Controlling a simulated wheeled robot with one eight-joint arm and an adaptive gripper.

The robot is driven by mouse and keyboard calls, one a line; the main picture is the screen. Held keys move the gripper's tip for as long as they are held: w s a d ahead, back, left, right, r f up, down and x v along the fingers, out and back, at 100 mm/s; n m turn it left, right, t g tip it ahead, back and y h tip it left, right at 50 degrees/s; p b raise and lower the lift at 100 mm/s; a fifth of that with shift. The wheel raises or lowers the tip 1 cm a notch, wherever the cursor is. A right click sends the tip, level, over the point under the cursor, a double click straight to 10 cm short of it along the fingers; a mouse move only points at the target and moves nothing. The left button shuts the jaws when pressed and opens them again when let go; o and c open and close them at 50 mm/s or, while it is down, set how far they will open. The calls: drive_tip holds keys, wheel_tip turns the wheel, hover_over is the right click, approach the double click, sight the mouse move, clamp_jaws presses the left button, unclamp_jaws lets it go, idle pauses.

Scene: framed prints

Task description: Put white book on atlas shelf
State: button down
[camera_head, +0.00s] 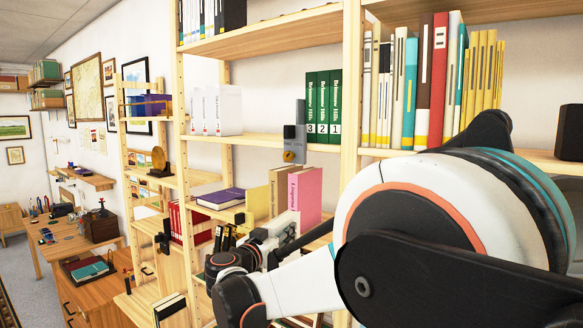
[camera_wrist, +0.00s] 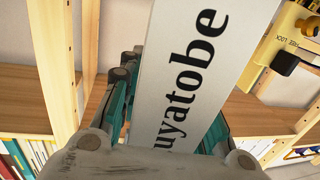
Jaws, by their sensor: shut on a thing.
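A white book (camera_wrist: 190,60) with black lettering ending in "uyatobe" fills the middle of the wrist view. My gripper (camera_wrist: 168,125) is shut on it, with teal-lined fingers on either side. In the head view my gripper (camera_head: 275,235) is low in front of the middle shelf bay, and I cannot clearly make out the held book there. White books (camera_head: 214,110) stand upright on the shelf above it. No shelf label reading atlas is legible, so I cannot tell which shelf is the atlas shelf.
Green binders (camera_head: 323,107) stand on the middle shelf beside a grey device (camera_head: 293,143). A pink book (camera_head: 305,195) and a purple book (camera_head: 220,198) are lower down. Shelf posts (camera_head: 352,90) stand close by. In the wrist view a yellow object (camera_wrist: 285,40) is at right.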

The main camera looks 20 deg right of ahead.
drive_tip(key=s+r+m+g+h+p, duration=0.1)
drive_tip(key=r+p, duration=0.1)
drive_tip(key=r, duration=0.4)
drive_tip(key=s+r+m+g+h+p, duration=0.1)
drive_tip(key=s+r+p, duration=0.1)
drive_tip(key=r, duration=0.4)
drive_tip(key=shift+s+d+p, duration=0.2)
drive_tip(key=shift+s+p, duration=0.05)
drive_tip(key=shift+p, duration=0.55)
drive_tip(key=shift+a, duration=0.1)
drive_tip(key=f+b+x, duration=0.2)
drive_tip(key=b+x, duration=0.2)
drive_tip(key=x, duration=1.8)
drive_tip(key=shift+s+f, duration=0.2)
drive_tip(key=shift+f, duration=0.1)
idle(0.4)
drive_tip(key=c, duration=1.1)
unclamp_jaws()
